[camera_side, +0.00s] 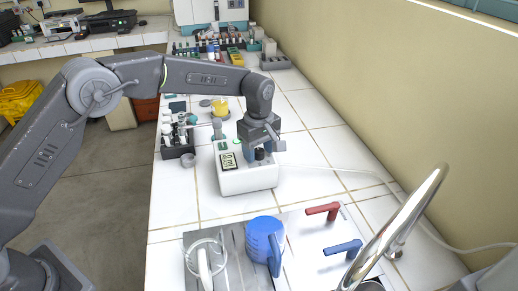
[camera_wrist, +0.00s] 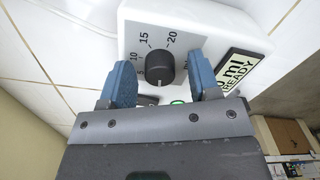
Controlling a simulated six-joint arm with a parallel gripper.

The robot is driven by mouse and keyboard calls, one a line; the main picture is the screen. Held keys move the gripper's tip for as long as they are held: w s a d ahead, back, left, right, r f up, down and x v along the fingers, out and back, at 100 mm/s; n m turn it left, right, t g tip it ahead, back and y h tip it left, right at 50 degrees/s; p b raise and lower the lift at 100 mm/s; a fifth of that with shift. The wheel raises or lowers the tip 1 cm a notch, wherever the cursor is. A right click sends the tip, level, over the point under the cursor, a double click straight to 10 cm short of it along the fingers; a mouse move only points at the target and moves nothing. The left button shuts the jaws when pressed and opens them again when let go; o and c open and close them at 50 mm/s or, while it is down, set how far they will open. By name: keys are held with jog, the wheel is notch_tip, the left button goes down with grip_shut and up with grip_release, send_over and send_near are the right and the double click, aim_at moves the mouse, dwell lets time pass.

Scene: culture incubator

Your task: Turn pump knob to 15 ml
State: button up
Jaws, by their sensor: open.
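The pump is a white box (camera_side: 248,181) on the tiled bench, below my gripper (camera_side: 262,149) in the side view. Its black round knob (camera_wrist: 159,67) shows in the wrist view, with printed marks 5, 10, 15 and 20 around it. A pale mark appears at the knob's lower edge. The pump's display (camera_wrist: 240,72) is partly cropped and reads "0 ml READY" where visible. My gripper (camera_wrist: 160,64) is open, with one blue finger on each side of the knob and a visible gap to it. The number at the dial's right is partly hidden by a finger.
A blue jug (camera_side: 263,238) and a glass beaker (camera_side: 205,258) stand at the sink area in front. Red (camera_side: 322,211) and blue (camera_side: 343,248) tap handles stand to the right. A dark rack with bottles (camera_side: 178,145) is left of the pump. A pale tube runs right.

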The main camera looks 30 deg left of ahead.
jog(key=shift+c, duration=0.4)
jog(key=c, duration=0.8)
jog(key=shift+c, duration=0.2)
